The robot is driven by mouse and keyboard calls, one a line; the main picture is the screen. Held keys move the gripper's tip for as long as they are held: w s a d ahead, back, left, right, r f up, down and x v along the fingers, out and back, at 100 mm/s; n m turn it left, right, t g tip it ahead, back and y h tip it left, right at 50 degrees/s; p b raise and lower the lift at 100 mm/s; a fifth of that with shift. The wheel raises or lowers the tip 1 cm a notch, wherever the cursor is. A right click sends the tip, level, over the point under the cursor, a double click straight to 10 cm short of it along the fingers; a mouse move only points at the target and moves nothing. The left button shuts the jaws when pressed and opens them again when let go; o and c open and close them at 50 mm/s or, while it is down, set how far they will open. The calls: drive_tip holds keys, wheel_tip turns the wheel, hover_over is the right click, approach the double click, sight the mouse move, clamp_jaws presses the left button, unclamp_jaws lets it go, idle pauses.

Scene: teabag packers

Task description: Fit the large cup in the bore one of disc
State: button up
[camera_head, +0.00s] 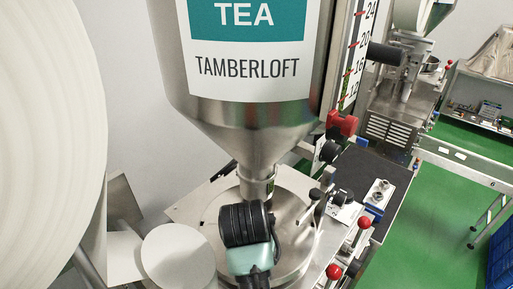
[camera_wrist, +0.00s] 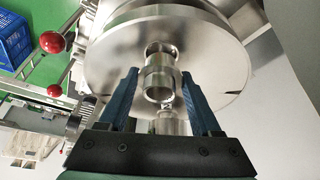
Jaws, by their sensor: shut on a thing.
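The large cup (camera_wrist: 158,84), a shiny steel ring-like cylinder, is between the two blue fingers of my gripper (camera_wrist: 158,76) in the wrist view. My gripper is shut on it. The steel disc (camera_wrist: 105,58) lies just beyond the cup, and a round opening (camera_wrist: 162,48) shows at the cup's far end. I cannot tell whether the cup is inside the bore or only in front of it. In the head view my teal and black wrist covers part of the disc (camera_head: 300,238) below the hopper; fingers and cup are hidden there.
The steel tea hopper (camera_head: 250,110) stands over the disc. Red-knobbed levers (camera_head: 333,271) stand along the disc's right side. Small steel cups (camera_head: 380,190) stand on a dark mat (camera_head: 362,172) to the right. A large white roll (camera_head: 45,140) fills the left.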

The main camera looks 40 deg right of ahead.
drive_tip(key=shift+f+b, duration=0.55)
drive_tip(key=shift+f, duration=0.55)
drive_tip(key=o, duration=1.5)
